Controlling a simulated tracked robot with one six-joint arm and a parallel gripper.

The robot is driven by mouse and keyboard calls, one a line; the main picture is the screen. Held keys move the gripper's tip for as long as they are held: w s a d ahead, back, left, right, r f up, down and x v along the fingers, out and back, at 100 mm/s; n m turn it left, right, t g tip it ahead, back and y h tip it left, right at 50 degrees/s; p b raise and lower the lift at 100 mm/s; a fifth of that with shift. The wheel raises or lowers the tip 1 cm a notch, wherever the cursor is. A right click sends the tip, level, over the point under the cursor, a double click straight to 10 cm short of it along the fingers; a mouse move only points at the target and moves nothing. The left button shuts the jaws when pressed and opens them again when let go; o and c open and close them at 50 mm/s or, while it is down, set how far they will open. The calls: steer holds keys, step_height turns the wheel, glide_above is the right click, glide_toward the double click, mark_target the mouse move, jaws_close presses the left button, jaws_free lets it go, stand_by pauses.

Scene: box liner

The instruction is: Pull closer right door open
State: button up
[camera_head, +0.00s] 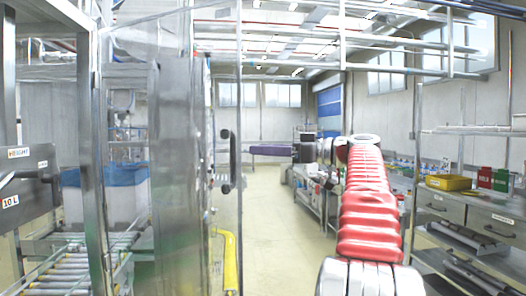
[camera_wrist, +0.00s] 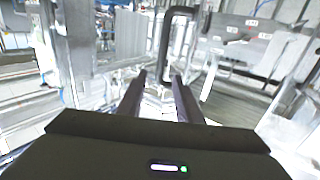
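The black bar handle (camera_head: 232,160) stands upright on the near machine door in the head view. The clear door panel (camera_head: 172,150) is to its left; I cannot tell how far the door stands open. My gripper (camera_head: 252,149) comes in from the right, its fingers pointing left at the handle with a small gap. In the wrist view my gripper (camera_wrist: 160,75) is open, its two dark fingers apart with nothing held. The handle (camera_wrist: 164,45) rises beyond the fingertips, its lower part in line with the space between them.
A yellow pipe (camera_head: 231,262) stands low by the door. A roller conveyor (camera_head: 65,272) runs inside the machine at left. A steel workbench with drawers (camera_head: 455,207) stands at right, with a yellow bin (camera_head: 447,182) on top. The floor (camera_head: 275,235) between is clear.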

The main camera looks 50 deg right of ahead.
steer(key=c, duration=0.4)
steer(key=shift+d, duration=0.15)
steer(key=shift+c, duration=0.9)
steer(key=d+f+m, duration=0.1)
steer(key=f, duration=0.1)
steer(key=d+f+m, duration=0.1)
steer(key=f, duration=0.2)
steer(key=d+f, duration=0.1)
steer(key=f, duration=0.2)
steer(key=shift+s+d+f+m+h, duration=0.1)
steer(key=shift+d+f+m+h, duration=0.1)
steer(key=shift+m+h, duration=0.15)
jaws_close()
step_height(320, 180, down, 21)
steer(key=s+m, duration=0.2)
steer(key=m, duration=1.4)
steer(key=s+a+f+n, duration=0.2)
steer(key=a+f+n, duration=0.3)
steer(key=n, duration=0.6)
steer(key=s+a+f+n+h, duration=0.1)
steer(key=s+a+f+n, duration=0.1)
steer(key=a+f+n, duration=0.3)
steer(key=s+a+f+n+h, duration=0.1)
steer(key=a+f+n, duration=0.3)
steer(key=f+n, duration=0.7)
steer(key=s+n, duration=0.1)
steer(key=n, duration=0.6)
steer(key=shift+s+a+f+t, duration=0.25)
steer(key=shift+s+a+t, duration=0.05)
steer(key=shift+a+t, duration=0.1)
